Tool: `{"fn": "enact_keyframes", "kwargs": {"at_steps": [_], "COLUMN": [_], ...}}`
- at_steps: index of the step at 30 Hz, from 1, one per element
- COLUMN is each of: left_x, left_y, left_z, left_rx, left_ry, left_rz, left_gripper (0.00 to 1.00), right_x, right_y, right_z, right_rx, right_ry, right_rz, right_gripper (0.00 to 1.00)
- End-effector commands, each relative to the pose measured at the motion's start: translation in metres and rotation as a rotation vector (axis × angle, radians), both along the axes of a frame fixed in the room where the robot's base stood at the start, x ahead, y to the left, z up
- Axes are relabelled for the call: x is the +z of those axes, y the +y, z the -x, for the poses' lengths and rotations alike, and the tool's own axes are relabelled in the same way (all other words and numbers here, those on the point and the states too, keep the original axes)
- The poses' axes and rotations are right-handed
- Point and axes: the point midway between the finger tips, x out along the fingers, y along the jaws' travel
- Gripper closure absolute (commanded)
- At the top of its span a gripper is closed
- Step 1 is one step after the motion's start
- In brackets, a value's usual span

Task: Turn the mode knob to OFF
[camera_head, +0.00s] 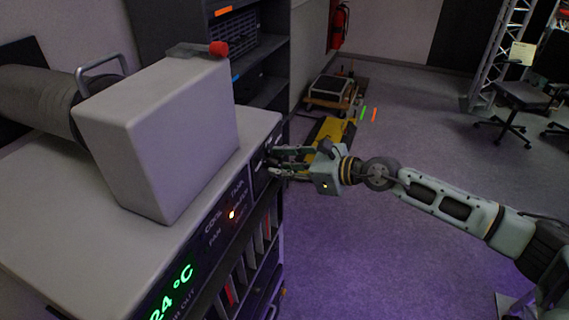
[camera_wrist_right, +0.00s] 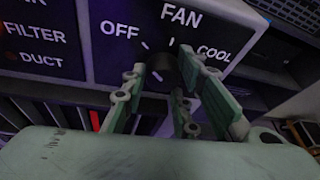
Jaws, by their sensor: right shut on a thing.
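The mode knob (camera_wrist_right: 163,72) is a dark round knob on the dark front panel (camera_wrist_right: 100,62). In the right wrist view the labels OFF, FAN and COOL stand around it, OFF to the upper left, FAN above and COOL to the right. My right gripper (camera_wrist_right: 165,80) has its green fingers on both sides of the knob and is shut on it. The knob's pointer cannot be made out. In the head view my right gripper (camera_head: 273,163) reaches the panel from the right, and its fingers hide most of the knob. My left gripper is not in view.
A pale box (camera_head: 170,140) stands on the unit's top (camera_head: 60,215). The panel also carries a green temperature display (camera_head: 172,292) and a lit indicator (camera_head: 231,215). Dark shelves (camera_head: 262,50) stand behind. A yellow cart (camera_head: 330,130) is on the floor, which is open to the right.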

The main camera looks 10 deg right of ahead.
Motion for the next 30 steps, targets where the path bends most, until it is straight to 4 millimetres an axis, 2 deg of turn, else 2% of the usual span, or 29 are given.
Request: {"fn": "enact_keyframes", "kwargs": {"at_steps": [1, 18, 19, 23, 30], "left_x": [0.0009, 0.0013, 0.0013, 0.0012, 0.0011], "left_y": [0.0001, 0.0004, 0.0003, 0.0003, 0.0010], "left_z": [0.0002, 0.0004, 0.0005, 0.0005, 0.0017], "left_rx": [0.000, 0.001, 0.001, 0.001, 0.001], "left_ry": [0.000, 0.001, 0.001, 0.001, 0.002], "left_rz": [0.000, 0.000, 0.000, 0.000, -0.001], "left_gripper": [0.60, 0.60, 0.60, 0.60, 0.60], "right_x": [-0.0043, -0.0077, -0.0078, -0.0079, -0.0063], "right_y": [0.0042, 0.0049, 0.0049, 0.0045, 0.0025], "right_z": [0.0044, 0.0054, 0.0055, 0.0052, 0.0035], "right_rx": [0.011, 0.013, 0.013, 0.012, 0.007], "right_ry": [0.002, -0.020, -0.020, -0.020, -0.022], "right_rz": [0.008, 0.028, 0.028, 0.027, 0.027], "right_gripper": [0.99, 0.99, 0.71, 0.60, 0.60]}}
